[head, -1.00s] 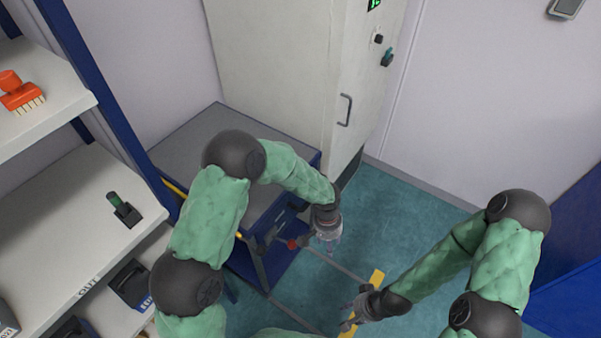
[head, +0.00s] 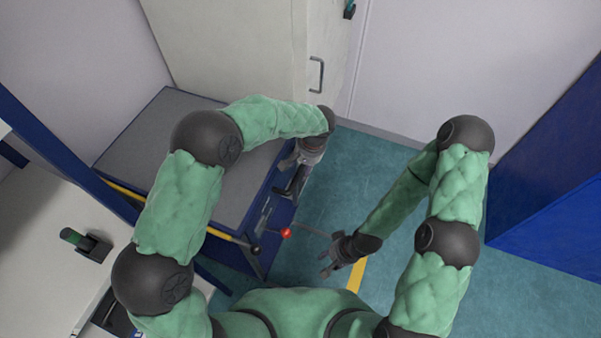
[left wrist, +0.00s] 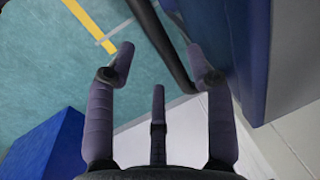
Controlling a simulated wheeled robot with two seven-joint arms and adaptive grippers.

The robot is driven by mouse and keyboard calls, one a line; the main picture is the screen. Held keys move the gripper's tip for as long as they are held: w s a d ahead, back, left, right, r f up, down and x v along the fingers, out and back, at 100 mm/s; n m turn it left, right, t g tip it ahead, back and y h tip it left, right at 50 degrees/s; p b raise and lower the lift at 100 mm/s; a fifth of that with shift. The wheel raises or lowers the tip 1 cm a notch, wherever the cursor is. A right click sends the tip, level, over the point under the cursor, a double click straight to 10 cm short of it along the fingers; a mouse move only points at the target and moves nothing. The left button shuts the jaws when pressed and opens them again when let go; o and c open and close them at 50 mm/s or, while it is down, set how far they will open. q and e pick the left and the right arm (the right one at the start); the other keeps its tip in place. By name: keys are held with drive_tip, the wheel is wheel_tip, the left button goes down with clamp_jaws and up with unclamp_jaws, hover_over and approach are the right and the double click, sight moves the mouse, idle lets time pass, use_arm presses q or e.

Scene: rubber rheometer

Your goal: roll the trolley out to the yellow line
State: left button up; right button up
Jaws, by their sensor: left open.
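The trolley is blue with a grey top (head: 150,130) and stands left of centre in the head view, against the white cabinet. A yellow bar with a black end (head: 228,236) crosses its near side. My left gripper (head: 287,190) is open beside the trolley's right side. In the left wrist view my left gripper (left wrist: 165,65) has a dark bar (left wrist: 165,50) passing between its spread fingertips; contact cannot be told. The yellow line (head: 357,274) lies on the floor, partly hidden by my right arm; it also shows in the left wrist view (left wrist: 85,20). My right gripper (head: 325,262) is open and empty above the floor.
The white cabinet (head: 235,50) stands behind the trolley. A shelf (head: 40,240) is close on the left. A red knob (head: 287,232) on a thin rod is near the trolley's front right corner. A blue block (head: 550,190) stands at right; teal floor lies free between.

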sight(300, 174)
use_arm(q)
drive_tip(key=shift+w+a+f+b, duration=0.15)
drive_tip(key=shift+f+b, duration=0.1)
drive_tip(key=shift+f, duration=0.65)
drive_tip(key=shift+s+a+f+b, duration=0.1)
drive_tip(key=shift+a+f+b, duration=0.1)
drive_tip(key=shift+f, duration=0.7)
clamp_jaws()
